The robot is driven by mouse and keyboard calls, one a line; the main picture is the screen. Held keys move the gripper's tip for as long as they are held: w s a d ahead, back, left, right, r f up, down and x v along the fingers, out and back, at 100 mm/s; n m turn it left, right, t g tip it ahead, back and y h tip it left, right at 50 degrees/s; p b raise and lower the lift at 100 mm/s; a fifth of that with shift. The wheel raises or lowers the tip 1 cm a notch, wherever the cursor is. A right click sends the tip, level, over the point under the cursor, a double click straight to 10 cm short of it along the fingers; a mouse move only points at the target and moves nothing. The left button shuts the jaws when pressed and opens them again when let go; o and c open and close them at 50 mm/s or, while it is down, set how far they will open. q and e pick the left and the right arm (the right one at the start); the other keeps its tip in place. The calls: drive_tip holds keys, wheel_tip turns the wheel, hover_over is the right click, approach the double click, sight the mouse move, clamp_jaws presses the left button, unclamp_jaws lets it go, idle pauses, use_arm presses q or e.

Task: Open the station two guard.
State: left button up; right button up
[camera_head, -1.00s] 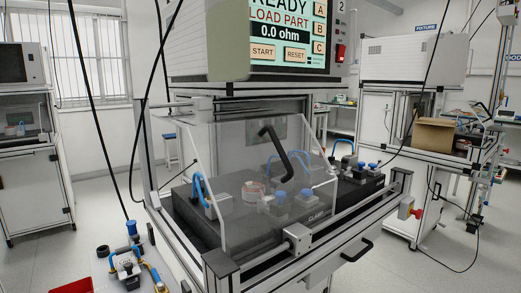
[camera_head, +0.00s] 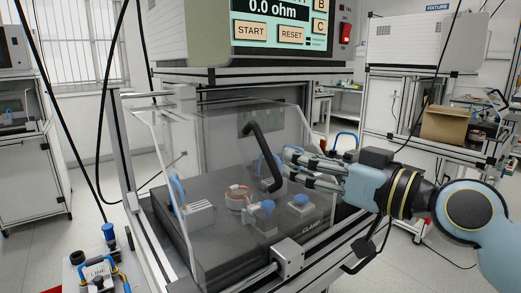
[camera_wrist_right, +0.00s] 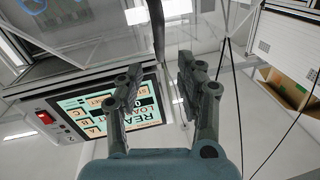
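The station two guard (camera_head: 215,140) is a clear panelled cover with a bent black handle (camera_head: 262,152) on its front. It is down over the dark fixture in the head view. My right gripper (camera_head: 290,162) comes in from the right, its fingers pointing left with the tips just right of the handle. In the right wrist view the gripper (camera_wrist_right: 160,75) is open, and the black handle (camera_wrist_right: 157,25) shows between its fingers, nearer the left one. I cannot tell whether either finger touches it. My left gripper is not in view.
Inside the guard are a copper-coloured ring part (camera_head: 238,196) and blue-knobbed clamps (camera_head: 267,207). The station screen (camera_head: 280,20) hangs above. Another station with a cardboard box (camera_head: 447,123) stands behind at right.

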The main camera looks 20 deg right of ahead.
sight(269, 152)
drive_tip(key=p+x, duration=0.1)
drive_tip(key=x, duration=0.8)
drive_tip(key=shift+f, duration=0.1)
clamp_jaws()
